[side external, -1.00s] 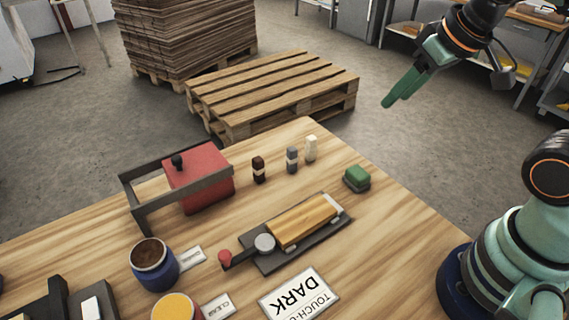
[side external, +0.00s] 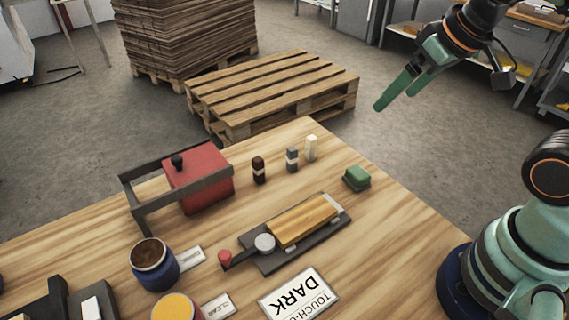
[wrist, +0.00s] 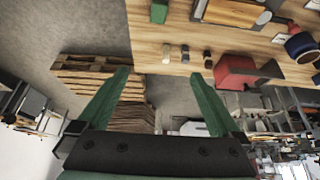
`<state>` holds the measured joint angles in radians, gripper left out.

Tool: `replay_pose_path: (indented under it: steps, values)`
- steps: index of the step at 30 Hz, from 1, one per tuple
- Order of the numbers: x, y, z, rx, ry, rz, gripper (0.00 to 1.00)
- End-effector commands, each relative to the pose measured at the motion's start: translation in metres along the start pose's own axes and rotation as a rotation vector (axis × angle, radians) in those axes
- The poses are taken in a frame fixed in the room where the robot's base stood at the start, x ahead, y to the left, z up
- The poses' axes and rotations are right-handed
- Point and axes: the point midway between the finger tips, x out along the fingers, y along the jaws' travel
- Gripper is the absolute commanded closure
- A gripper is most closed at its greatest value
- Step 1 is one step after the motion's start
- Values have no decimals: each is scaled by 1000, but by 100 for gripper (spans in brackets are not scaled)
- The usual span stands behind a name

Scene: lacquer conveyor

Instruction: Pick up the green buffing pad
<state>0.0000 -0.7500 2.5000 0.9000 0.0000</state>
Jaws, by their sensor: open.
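The green buffing pad (side external: 356,176) is a small block with a darker base. It sits on the wooden table near its right edge in the side view. In the wrist view the pad (wrist: 159,11) is at the top edge, partly cut off. My gripper (side external: 394,98) is open and empty, high above the table and beyond its far right edge, up and to the right of the pad in the side view. In the wrist view its two green fingers (wrist: 158,84) are spread wide with nothing between them.
Three small sticks (side external: 291,159) stand left of the pad. A dark tray with a wooden block (side external: 302,222) lies in front of it. A red box (side external: 205,181) under a dark frame, a blue jar (side external: 153,270) and a DARK sign (side external: 300,297) are farther left and nearer.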

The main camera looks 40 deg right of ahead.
Motion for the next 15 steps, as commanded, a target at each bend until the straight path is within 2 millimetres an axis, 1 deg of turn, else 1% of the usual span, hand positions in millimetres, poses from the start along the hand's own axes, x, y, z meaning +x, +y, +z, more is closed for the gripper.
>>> replay_pose_path:
  steps: [5,8,11,14,15]
  values:
    - [0,0,0,-1,0,0,0]
    - [2,0,-1,-32,-12,0,0]
    - [10,0,-3,-138,-53,-3,0]
    - [25,0,-6,-323,-118,-19,0]
    - [32,1,-6,-410,-148,-30,0]
